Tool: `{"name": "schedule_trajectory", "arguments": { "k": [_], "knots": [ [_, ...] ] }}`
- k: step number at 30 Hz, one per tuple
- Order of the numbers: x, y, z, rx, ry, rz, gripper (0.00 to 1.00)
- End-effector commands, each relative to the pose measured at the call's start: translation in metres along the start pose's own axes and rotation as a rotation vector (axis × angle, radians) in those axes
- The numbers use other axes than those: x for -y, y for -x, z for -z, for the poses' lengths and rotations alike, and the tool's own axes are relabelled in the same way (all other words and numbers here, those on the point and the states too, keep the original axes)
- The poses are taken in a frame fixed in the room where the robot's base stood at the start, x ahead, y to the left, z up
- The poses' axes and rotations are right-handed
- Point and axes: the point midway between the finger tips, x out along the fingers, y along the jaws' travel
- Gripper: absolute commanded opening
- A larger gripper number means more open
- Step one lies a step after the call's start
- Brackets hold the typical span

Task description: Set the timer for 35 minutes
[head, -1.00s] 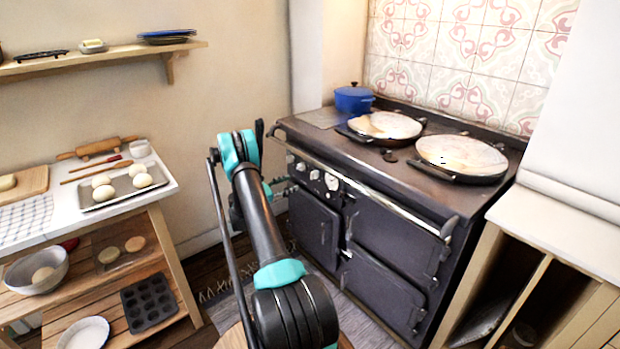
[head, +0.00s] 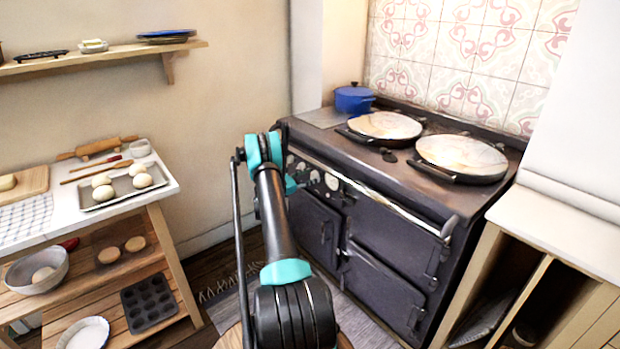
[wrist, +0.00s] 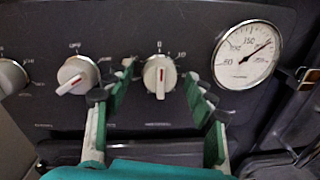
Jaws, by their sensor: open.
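The likely timer knob (wrist: 160,72) is a round white dial in the middle of the dark control panel in the wrist view. A 0 is above it and a 10 to its upper right. My gripper (wrist: 157,84) is open, with one green-padded finger on each side of this knob. I cannot tell whether the pads touch it. In the head view my arm partly covers the front of the range cooker (head: 385,215), and the fingers are hard to make out.
Another white knob (wrist: 77,74), marked OFF, is close left of my left finger. A round temperature gauge (wrist: 246,55) is to the right. Two round lids (head: 385,125) and a blue pot (head: 354,98) are on the stove top. A baking table (head: 160,187) stands at the left.

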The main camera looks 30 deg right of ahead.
Motion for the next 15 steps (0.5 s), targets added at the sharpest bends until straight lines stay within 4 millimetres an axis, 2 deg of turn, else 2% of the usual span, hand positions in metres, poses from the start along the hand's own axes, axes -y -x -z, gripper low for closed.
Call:
{"name": "schedule_trajectory", "arguments": {
  "k": [2, 12, 14, 15],
  "knots": [
    [0.0001, 0.0001, 0.0, 0.0, 0.0, 0.0, 0.54],
    [0.0002, 0.0003, 0.0, 0.0, 0.0, 0.0, 0.12],
    [0.0002, 0.0003, 0.0, 0.0, 0.0, 0.001, 0.05],
    [0.0002, 0.0003, 0.0, 0.0, 0.0, 0.0, 0.05]
  ]
}}
